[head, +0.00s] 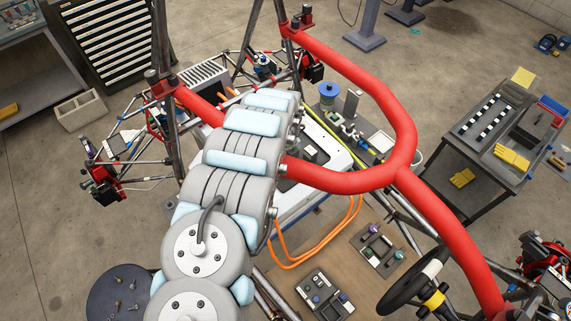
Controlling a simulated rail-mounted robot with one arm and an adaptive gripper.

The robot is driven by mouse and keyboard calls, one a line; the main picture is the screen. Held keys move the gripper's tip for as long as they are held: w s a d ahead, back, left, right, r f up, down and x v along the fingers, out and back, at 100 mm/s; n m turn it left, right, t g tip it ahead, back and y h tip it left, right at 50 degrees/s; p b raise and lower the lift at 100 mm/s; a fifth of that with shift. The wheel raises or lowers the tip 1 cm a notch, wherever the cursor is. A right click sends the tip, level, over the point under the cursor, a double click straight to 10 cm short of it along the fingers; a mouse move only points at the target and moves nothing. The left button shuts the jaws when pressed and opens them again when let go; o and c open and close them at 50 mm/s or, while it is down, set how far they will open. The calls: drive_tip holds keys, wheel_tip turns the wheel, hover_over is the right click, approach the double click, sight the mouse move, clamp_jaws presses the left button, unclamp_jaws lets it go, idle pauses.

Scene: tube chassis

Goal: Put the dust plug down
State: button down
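My arm runs from the bottom up to the middle of the head view and covers part of the chassis. My gripper does not show; the arm seems to hide it. I cannot pick out the dust plug for certain. A dark small tray (387,258) holds a purple-topped piece (374,229) and a green piece (369,250). A second small tray (318,310) holds several small fittings, one of them bluish (343,297). Both trays lie on a brown board inside the chassis.
A thick red tube (345,181) curves across the chassis beside my arm. Orange cables (318,251) loop below it. A steering wheel (412,283) stands at the lower right. A white battery-like case (332,150) lies beyond the tube. A grey cart (480,150) stands at right.

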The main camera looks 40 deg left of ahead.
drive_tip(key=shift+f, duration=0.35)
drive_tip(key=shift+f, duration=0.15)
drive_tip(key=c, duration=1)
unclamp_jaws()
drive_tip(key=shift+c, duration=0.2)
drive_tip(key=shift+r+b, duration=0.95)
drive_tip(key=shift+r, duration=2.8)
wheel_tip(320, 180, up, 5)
drive_tip(key=p, duration=0.3)
